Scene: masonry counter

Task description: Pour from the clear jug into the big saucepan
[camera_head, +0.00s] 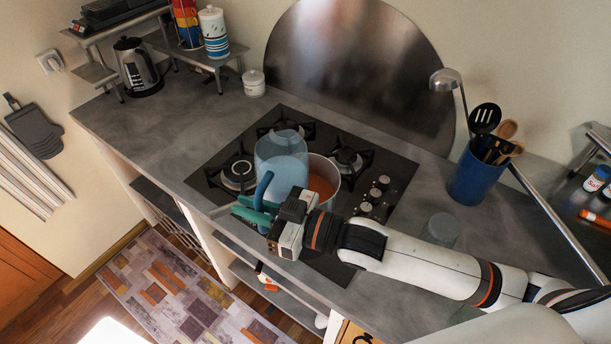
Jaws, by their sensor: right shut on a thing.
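The clear jug (281,172) holds pale blue liquid and looks about upright in the middle of the view, over the hob. Its blue handle (263,187) is on the near side. My right gripper (257,212) has teal fingers and is shut on the jug's handle. The big saucepan (325,178) stands on the hob just right of the jug, with orange-brown contents. The jug hides its left part, and my gripper covers some of its near side. I cannot tell whether the jug's base touches the hob. My left gripper is not in view.
The black hob (392,167) has knobs (376,193) on its right. A blue utensil holder (474,181) and an upturned clear glass (442,228) stand to the right. A kettle (138,68) and white pot (254,83) stand at the back left. The counter (180,135) left of the hob is clear.

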